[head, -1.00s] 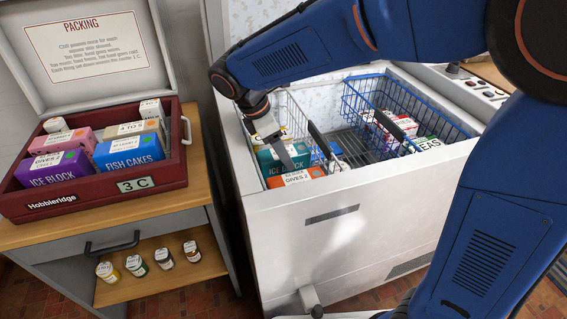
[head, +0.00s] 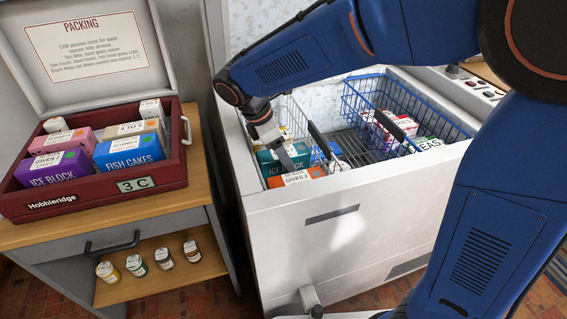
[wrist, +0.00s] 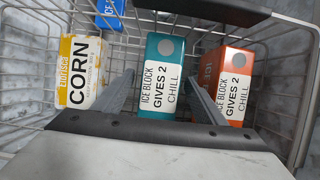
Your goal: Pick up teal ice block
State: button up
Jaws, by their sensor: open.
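The teal ice block (wrist: 162,62) stands in a wire basket in the wrist view, its label reading "ICE BLOCK GIVES 2 CHILL". In the head view the teal block (head: 268,163) is at the front left of the white chest, partly covered by my gripper (head: 284,152). In the wrist view my gripper (wrist: 160,100) is open, with one finger to each side of the teal block. The left finger lies between it and the yellow corn box (wrist: 80,72). The right finger overlaps the edge of the orange ice block (wrist: 222,82). Whether the fingers touch anything cannot be told.
The wire basket (wrist: 33,90) walls surround the boxes closely. A blue box (wrist: 102,8) lies behind. A blue wire basket (head: 437,118) with boxes is at the chest's right. The red case (head: 95,196) holding several boxes stands on the wooden cabinet at left.

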jog(key=c, duration=1.6)
jog(key=shift+o, duration=0.2)
